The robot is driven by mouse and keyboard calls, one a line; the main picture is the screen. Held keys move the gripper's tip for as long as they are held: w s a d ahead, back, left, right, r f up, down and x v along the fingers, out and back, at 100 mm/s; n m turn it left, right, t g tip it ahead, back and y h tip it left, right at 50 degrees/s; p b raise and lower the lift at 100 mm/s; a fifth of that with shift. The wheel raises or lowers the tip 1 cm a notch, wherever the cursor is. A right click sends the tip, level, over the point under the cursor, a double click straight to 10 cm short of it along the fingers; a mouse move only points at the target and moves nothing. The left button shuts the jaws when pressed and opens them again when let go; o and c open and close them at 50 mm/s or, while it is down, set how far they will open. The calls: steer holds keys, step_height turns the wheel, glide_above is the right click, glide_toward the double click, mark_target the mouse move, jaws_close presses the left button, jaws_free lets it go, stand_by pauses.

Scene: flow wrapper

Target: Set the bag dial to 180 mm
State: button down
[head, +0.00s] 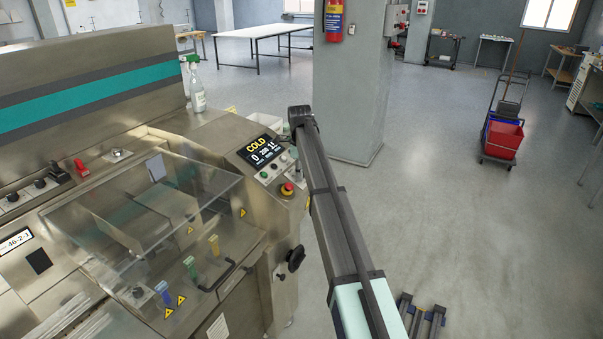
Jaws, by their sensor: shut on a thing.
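The control panel's display (262,150) reads COLD in yellow. Below that are white figures that look like 0, 200 and a last one I cannot read surely. Small buttons and knobs (273,170) sit under and beside the display; they are too small to tell which is the bag dial. My arm reaches up the picture from the bottom edge, its dark far end just right of the panel. It covers what lies behind it. I cannot make out my gripper's fingers or what they hold.
A red emergency stop (287,189) sits below the panel, and a black handwheel (295,258) on the machine's side. A clear guard (150,205) covers the infeed. A spray bottle (197,90) stands on top. The floor (450,190) right of my arm is mostly free.

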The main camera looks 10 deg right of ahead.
steer(key=shift+s+f+n+t+h+b, duration=0.15)
steer(key=shift+n+t+b, duration=0.15)
steer(key=shift+n+b, duration=0.25)
steer(key=shift+s+f+n+t+h+b, duration=0.15)
steer(key=shift+n+t+b, duration=0.15)
steer(key=shift+n, duration=0.35)
steer(key=n+t+b, duration=0.1)
steer(key=n+b, duration=0.1)
steer(key=n, duration=0.1)
steer(key=shift+t, duration=0.3)
steer(key=shift+s+r+n+t+b, duration=0.1)
steer(key=shift+n+t+b, duration=0.6)
steer(key=shift+n, duration=0.55)
steer(key=shift+n+t+b, duration=0.5)
steer(key=shift+n+b, duration=0.25)
steer(key=shift+n, duration=0.5)
steer(key=c, duration=0.9)
jaws_free()
steer(key=shift+r, duration=0.1)
